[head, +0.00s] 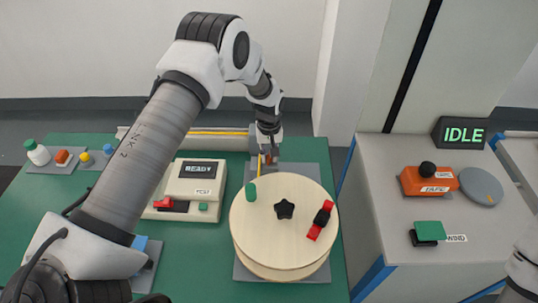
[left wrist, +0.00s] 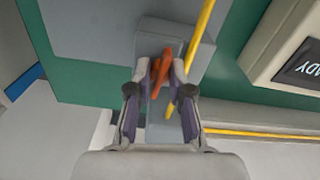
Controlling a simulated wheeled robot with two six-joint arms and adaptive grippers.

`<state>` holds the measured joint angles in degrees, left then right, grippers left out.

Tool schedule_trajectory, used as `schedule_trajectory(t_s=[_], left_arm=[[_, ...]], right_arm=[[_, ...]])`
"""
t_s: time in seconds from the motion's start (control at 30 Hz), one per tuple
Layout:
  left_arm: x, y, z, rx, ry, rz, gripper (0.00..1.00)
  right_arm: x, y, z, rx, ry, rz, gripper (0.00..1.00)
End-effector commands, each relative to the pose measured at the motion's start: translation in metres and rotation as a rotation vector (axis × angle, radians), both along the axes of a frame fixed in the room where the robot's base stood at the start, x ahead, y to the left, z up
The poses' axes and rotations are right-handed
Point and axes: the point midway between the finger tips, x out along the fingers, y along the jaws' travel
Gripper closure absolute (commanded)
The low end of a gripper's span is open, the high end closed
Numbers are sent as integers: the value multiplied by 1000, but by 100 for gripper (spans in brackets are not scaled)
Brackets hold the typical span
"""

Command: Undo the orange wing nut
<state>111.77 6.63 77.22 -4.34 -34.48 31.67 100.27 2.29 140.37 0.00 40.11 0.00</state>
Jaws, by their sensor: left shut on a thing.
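The orange wing nut (left wrist: 161,66) sits on a grey block at the back of the green table. My left gripper (left wrist: 160,85) points down over that block, and its two fingers are closed on the wing nut from both sides in the left wrist view. In the head view my left gripper (head: 268,150) is behind the wooden drum, and only a little of the orange nut (head: 266,159) shows beside the fingers. My right gripper is not in view; only part of a white arm link shows at the lower right edge.
A wooden drum (head: 275,249) with a black star knob and a red clamp stands just in front. A yellow cable (left wrist: 203,30) passes beside the block. A tester reading READY (head: 200,170) stands left. A grey cabinet (head: 385,200) with orange and green controls stands right.

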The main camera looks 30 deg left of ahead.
Motion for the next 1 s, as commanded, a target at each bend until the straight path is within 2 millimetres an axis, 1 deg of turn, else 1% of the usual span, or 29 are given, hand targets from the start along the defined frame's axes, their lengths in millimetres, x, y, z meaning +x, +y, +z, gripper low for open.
schedule_trajectory(t_s=[0.1,0.3,0.77,0.8,0.87,1.0], left_arm=[[-1,0,-1,0,2,57,100],[-1,0,-1,0,2,114,100],[-1,0,-1,0,2,130,100],[-1,0,-1,0,2,130,77],[-1,0,-1,0,2,130,55],[0,0,-1,0,1,129,55]], right_arm=[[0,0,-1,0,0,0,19],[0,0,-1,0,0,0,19],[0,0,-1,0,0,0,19],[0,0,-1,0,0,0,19],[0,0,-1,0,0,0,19],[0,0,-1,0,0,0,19]])
